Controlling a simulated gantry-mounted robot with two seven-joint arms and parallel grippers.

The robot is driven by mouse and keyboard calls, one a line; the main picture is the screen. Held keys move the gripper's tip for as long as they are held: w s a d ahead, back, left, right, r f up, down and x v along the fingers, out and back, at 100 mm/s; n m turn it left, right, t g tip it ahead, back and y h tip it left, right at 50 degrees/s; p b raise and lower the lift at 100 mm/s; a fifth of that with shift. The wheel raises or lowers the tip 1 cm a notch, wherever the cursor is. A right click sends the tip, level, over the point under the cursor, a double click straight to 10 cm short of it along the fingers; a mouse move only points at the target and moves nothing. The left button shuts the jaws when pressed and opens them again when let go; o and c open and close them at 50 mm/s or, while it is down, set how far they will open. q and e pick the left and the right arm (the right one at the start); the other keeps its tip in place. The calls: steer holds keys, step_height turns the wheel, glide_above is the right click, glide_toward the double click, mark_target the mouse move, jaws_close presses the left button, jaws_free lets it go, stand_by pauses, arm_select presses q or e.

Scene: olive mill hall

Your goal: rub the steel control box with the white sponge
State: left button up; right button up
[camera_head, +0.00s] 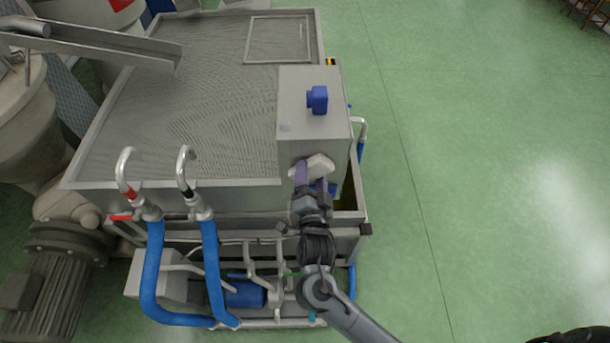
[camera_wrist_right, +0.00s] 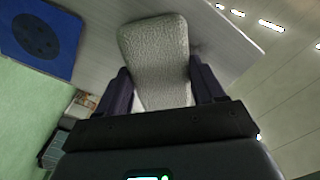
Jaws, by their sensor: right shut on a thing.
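The steel control box (camera_head: 309,91) stands on the right end of the metal tank in the head view, with a blue fitting on its top. My right gripper (camera_head: 314,177) is at the box's near face and is shut on the white sponge (camera_head: 319,166). The sponge also shows between the two fingers in the right wrist view (camera_wrist_right: 156,60), in front of a grey steel surface (camera_wrist_right: 100,30). It looks close against that surface, but I cannot tell whether it touches. The gripper hides part of the box's near face. My left gripper is not in view.
The wide tank (camera_head: 180,110) lies left of the box. Two blue hoses (camera_head: 154,265) with curved steel pipes stand at its front left. Below are pipes and a blue motor (camera_head: 245,293). The green floor (camera_head: 470,150) to the right is open.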

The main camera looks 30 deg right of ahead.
mark_target(325, 175)
steer(key=shift+s+d+p, duration=0.15)
steer(key=shift+s+d, duration=0.2)
steer(key=shift+d, duration=0.4)
steer(key=shift+s+d+p, duration=0.15)
steer(key=shift+s+d, duration=0.2)
steer(key=shift+d, duration=0.4)
steer(key=shift+s+d+p, duration=0.15)
steer(key=shift+s+d, duration=0.15)
steer(key=shift+d, duration=0.3)
steer(key=shift+s+d+p, duration=0.15)
steer(key=shift+s+d, duration=0.1)
steer(key=shift+d, duration=0.35)
steer(key=shift+a, duration=0.15)
